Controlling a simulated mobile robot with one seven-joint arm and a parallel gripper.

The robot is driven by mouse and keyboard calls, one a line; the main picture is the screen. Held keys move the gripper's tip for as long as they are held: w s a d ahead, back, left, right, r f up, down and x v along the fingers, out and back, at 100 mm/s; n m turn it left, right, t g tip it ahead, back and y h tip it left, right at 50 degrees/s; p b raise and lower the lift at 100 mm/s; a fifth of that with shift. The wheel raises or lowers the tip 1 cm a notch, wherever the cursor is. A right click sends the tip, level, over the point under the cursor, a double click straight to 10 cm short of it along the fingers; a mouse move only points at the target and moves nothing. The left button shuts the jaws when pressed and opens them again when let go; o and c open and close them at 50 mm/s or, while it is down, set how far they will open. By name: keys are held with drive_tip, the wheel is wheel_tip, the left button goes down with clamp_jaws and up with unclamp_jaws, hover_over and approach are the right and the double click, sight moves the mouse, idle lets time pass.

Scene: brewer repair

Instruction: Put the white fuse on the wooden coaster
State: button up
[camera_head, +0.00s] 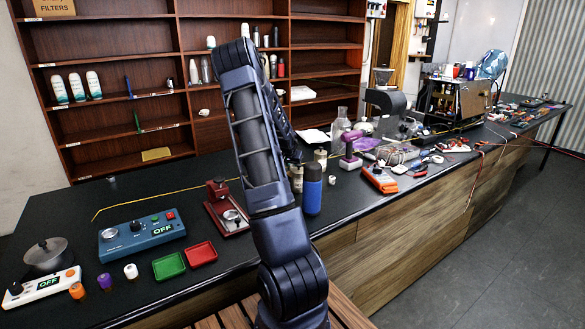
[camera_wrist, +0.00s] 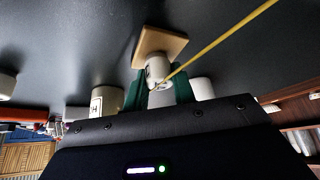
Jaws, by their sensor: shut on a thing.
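In the wrist view, my gripper (camera_wrist: 160,86) has green fingers shut on a small white cylinder, the white fuse (camera_wrist: 157,68). The square wooden coaster (camera_wrist: 163,42) lies on the dark counter right beyond the fuse. The fuse overlaps the coaster's near edge in this view; I cannot tell whether they touch.
Pale canisters (camera_wrist: 105,98) stand close beside my gripper in the wrist view. A yellow line (camera_wrist: 222,40) crosses close to the fuse. In the head view, a blue bottle (camera_head: 312,188), a purple tool (camera_head: 350,150) and a small white cylinder (camera_head: 131,271) stand on the counter.

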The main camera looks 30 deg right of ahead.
drive_tip(key=shift+f, duration=0.15)
drive_tip(key=o, duration=1)
